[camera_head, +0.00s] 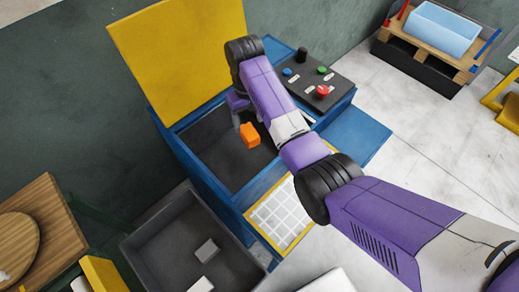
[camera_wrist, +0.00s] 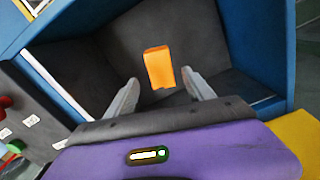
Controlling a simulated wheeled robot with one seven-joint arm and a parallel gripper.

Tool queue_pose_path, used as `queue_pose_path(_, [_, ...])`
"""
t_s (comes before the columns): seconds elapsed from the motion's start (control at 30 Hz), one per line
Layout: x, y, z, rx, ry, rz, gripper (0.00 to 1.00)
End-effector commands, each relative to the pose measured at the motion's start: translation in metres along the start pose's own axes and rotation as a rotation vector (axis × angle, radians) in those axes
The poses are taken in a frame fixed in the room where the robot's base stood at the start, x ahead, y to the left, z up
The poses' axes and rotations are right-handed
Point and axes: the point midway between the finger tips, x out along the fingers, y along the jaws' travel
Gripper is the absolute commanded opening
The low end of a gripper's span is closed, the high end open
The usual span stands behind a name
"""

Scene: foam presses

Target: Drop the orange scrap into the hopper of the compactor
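The orange scrap (camera_head: 250,135) is a small block inside the outline of the dark hopper (camera_head: 214,152) of the blue compactor (camera_head: 213,189). My gripper (camera_head: 237,112) is over the hopper, partly hidden by my own arm in the head view. In the wrist view, my gripper (camera_wrist: 161,92) has its two pale fingers spread apart. The scrap (camera_wrist: 159,67) shows beyond and between the fingertips, with a gap on each side, so neither finger touches it. I cannot tell whether the scrap rests on the hopper floor or is in the air.
The compactor's yellow lid (camera_head: 180,52) stands open behind the hopper. A control panel (camera_head: 306,84) with coloured buttons is to the right. A grey bin (camera_head: 165,247) with pale blocks stands in front at left. A pallet (camera_head: 428,52) with a light blue block is back right.

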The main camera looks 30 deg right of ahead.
Motion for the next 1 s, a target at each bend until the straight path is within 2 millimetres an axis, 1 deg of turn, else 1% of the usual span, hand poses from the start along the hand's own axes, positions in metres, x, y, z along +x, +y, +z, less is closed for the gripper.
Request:
queue_pose_path(0.37, [-0.003,0.0,-0.001,0.0,0.001,0.0,0.66])
queue_pose_path(0.47, [-0.013,0.0,-0.001,0.0,0.003,0.0,0.66])
queue_pose_path(0.57, [-0.029,0.0,-0.002,0.0,0.006,0.0,0.66])
queue_pose_path(0.7, [-0.057,0.001,-0.001,0.001,0.004,0.001,0.66])
queue_pose_path(0.8, [-0.067,0.002,-0.002,0.002,0.005,0.001,0.66])
queue_pose_path(1.0, [-0.076,0.001,-0.001,0.001,0.002,0.001,0.66])
